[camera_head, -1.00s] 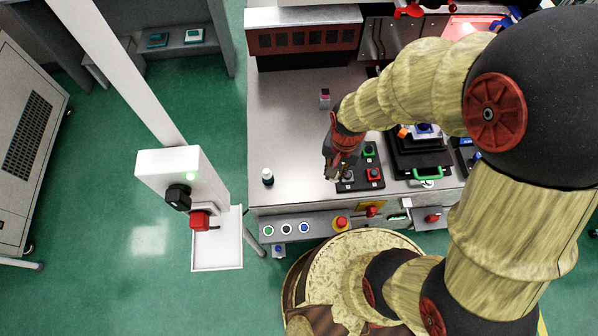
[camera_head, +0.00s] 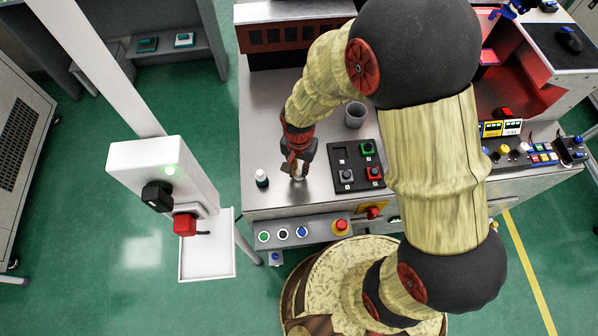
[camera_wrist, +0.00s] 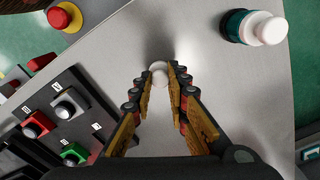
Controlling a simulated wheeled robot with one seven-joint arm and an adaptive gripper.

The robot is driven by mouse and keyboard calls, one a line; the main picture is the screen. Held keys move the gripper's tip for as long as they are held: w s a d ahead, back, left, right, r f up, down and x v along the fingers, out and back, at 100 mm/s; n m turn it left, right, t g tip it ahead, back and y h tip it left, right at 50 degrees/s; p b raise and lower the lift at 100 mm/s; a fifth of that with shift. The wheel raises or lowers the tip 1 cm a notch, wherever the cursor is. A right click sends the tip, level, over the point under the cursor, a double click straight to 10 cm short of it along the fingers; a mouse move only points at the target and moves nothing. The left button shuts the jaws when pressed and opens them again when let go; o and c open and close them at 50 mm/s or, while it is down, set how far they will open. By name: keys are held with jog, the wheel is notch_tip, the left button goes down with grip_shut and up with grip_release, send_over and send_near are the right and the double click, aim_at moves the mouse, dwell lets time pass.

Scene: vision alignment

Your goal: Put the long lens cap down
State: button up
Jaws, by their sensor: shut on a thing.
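My gripper (camera_head: 298,172) points down over the bare steel table top, left of the black button panel. It is shut on a small pale piece, apparently the long lens cap (camera_wrist: 158,68). In the wrist view its pale round end shows between the fingertips.
A dark green bottle with a white top (camera_head: 262,178) stands just left of my gripper. The black panel (camera_head: 345,181) with several buttons lies to the right. The table's front edge, with a button strip (camera_head: 290,234), is close.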

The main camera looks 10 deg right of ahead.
jog(key=shift+f, duration=0.35)
jog(key=shift+f, duration=0.15)
jog(key=o, duration=0.7)
notch_tip(320, 180, up, 13)
jog(key=p, duration=0.5)
notch_tip(320, 180, up, 7)
jog(key=n+t, duration=0.1)
send_over(299, 171)
jog(key=d, duration=0.3)
jog(key=s+d+r+n+t, duration=0.2)
jog(key=s+d+r, duration=0.2)
jog(key=r, duration=0.5)
jog(key=s+d+r+n+t, duration=0.2)
jog(key=s+d+r, duration=0.3)
jog(key=s+r, duration=0.3)
jog(key=shift+s+r+n+t, duration=0.3)
jog(key=shift+r+n, duration=0.1)
jog(key=shift+r, duration=0.35)
